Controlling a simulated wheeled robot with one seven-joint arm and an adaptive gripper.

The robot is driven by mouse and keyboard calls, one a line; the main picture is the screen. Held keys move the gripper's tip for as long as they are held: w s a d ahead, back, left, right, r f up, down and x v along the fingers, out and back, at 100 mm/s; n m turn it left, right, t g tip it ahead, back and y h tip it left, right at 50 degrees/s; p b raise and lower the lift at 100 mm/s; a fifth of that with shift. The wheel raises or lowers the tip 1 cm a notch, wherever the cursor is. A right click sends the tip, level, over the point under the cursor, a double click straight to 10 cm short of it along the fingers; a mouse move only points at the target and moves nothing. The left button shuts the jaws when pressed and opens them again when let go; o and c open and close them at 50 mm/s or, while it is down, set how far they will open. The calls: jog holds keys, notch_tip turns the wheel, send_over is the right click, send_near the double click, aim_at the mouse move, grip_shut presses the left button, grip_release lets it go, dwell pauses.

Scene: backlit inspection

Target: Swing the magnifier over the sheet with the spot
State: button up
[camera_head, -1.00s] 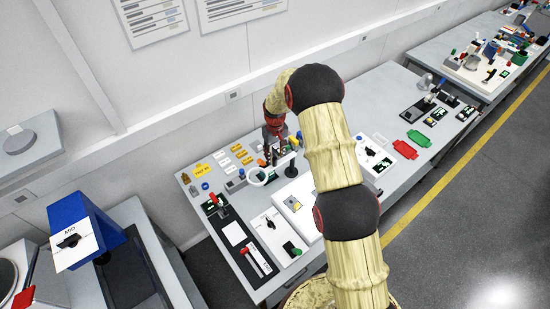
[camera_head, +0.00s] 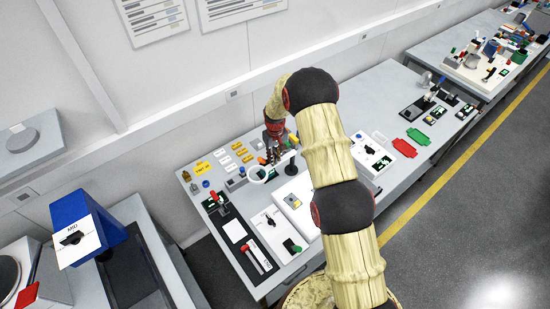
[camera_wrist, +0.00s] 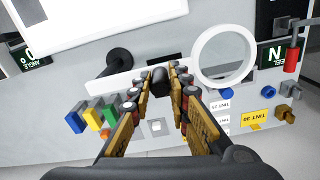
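The magnifier is a white ring (camera_head: 258,174) on a white arm with a black round foot (camera_head: 291,169), on the grey bench. In the wrist view its ring (camera_wrist: 223,57) is right of my gripper and the black foot (camera_wrist: 119,60) is left. My gripper (camera_wrist: 163,74) is over the white arm, with its fingers either side of a black knob (camera_wrist: 160,80). The fingers stand apart, and contact with the knob is unclear. My gripper (camera_head: 274,152) is small in the head view. A white panel (camera_head: 306,212) carries a small yellowish-grey patch; I cannot make out a spot.
A white sheet with a dark shape (camera_head: 267,222) lies left of the panel. A black mat (camera_head: 238,250) is at the bench's left end. Yellow and white labels (camera_head: 202,168) lie near the wall. Red (camera_head: 404,147) and green (camera_head: 418,137) plates lie to the right.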

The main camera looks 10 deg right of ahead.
grip_shut()
jog(key=shift+s+d+f, duration=0.1)
dwell(0.5)
jog(key=s+d+n+b, duration=0.5)
jog(key=n+b, duration=0.3)
jog(key=n, duration=0.2)
jog(key=shift+s+d, duration=0.35)
jog(key=shift+d, duration=0.35)
jog(key=o, duration=0.6)
grip_release()
jog(key=shift+s+f, duration=0.1)
